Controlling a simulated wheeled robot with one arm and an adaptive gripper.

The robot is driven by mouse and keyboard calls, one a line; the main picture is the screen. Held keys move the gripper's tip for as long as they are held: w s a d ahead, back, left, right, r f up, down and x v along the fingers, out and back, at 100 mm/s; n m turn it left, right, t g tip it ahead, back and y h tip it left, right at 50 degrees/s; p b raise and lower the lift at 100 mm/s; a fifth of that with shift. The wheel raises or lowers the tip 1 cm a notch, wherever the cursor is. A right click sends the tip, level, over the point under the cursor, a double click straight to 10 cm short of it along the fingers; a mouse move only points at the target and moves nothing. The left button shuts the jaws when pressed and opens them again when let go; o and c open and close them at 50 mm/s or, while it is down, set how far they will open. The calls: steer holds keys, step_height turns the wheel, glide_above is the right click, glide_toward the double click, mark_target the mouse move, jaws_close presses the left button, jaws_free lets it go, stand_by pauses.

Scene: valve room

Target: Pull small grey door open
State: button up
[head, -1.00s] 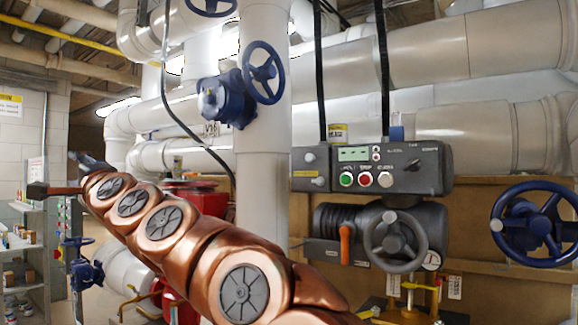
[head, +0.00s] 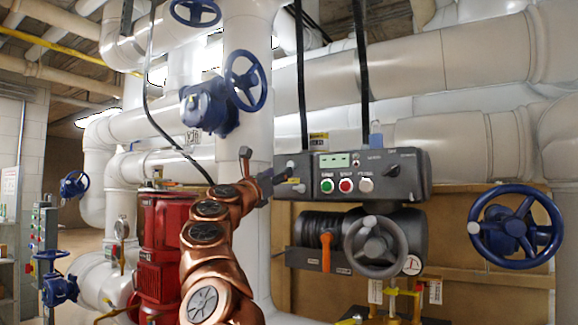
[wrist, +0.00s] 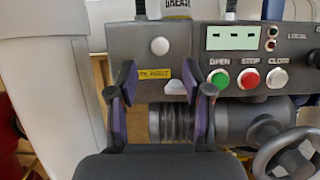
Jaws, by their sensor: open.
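A grey panel (wrist: 150,32), which looks like the small grey door, forms the left end of the control box in the wrist view. It has a round pale knob (wrist: 159,46), a yellow label (wrist: 153,73) and a small pale tab (wrist: 177,87) low down. It looks closed. My gripper (wrist: 166,90) is open, its two dark fingers in front of the panel's lower part, with label and tab showing between them. I cannot tell whether they touch it. In the head view my gripper (head: 278,182) is at the box's left end, partly covering the panel.
The control box (head: 372,174) has green, red and white buttons right of the panel. A grey handwheel (head: 375,246) is below it. A thick white pipe (head: 247,130) stands close on the left. A blue handwheel (head: 515,226) is at right, a red machine (head: 163,235) at left.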

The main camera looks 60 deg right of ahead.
mark_target(290, 165)
steer(key=p+x, duration=0.1)
steer(key=x, duration=0.1)
steer(key=p+x, duration=0.2)
steer(key=shift+a+r, duration=0.2)
steer(key=shift+r, duration=0.1)
steer(key=p+x, duration=0.2)
steer(key=shift+d, duration=0.25)
steer(key=shift+d+p, duration=0.25)
steer(key=shift+p, duration=0.05)
jaws_close()
